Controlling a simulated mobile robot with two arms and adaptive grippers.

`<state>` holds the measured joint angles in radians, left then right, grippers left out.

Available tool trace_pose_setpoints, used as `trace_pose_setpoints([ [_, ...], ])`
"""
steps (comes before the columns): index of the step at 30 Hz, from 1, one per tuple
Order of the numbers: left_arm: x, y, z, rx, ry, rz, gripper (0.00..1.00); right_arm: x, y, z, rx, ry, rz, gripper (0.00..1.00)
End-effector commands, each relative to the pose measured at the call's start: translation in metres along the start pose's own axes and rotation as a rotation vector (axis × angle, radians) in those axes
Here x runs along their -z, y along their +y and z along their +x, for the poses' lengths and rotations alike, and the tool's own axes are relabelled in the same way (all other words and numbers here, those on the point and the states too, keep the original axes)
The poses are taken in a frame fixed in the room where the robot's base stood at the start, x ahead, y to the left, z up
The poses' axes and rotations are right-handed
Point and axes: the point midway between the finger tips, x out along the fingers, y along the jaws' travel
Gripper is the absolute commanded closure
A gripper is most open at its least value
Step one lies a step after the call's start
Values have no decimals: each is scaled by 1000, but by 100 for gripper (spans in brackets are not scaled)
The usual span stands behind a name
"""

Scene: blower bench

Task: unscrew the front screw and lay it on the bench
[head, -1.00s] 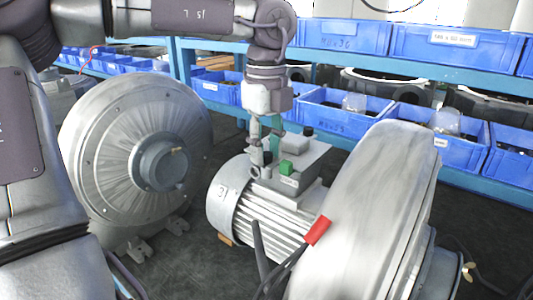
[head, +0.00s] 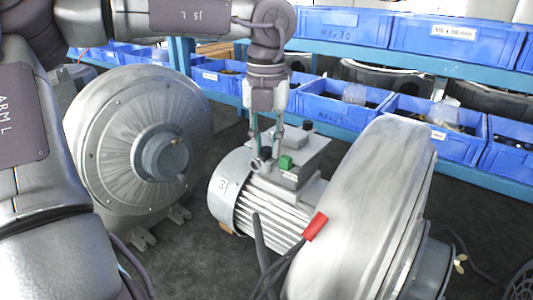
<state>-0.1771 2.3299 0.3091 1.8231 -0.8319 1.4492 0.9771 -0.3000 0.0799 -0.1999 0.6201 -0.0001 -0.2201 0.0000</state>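A grey finned motor (head: 262,205) lies on the dark bench surface, with a grey terminal box (head: 305,150) on top. My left gripper (head: 267,158) points down at the left front edge of that box, beside a green block (head: 286,162). Its two fingers stand apart, with a gap between them. Small round metal parts show at the fingertips. The front screw is too small or too covered by the fingers to pick out, and I cannot tell whether the fingers touch it. My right gripper is not in view.
A large round blower housing (head: 112,150) stands at left, and a pale blower casing (head: 365,215) adjoins the motor at right. A red tag (head: 316,226) and dark cables are in front. Blue bins (head: 340,107) fill the shelves behind.

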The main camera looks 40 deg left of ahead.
Motion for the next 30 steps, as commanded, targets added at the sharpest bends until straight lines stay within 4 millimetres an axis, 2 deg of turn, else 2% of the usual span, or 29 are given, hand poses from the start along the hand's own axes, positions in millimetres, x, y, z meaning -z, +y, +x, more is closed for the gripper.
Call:
trace_pose_setpoints([
  [8, 0, 0, 2, -2, -2, -73, 100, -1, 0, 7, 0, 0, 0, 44],
  [30, 0, 0, 2, -1, -4, -765, 100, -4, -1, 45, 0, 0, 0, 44],
])
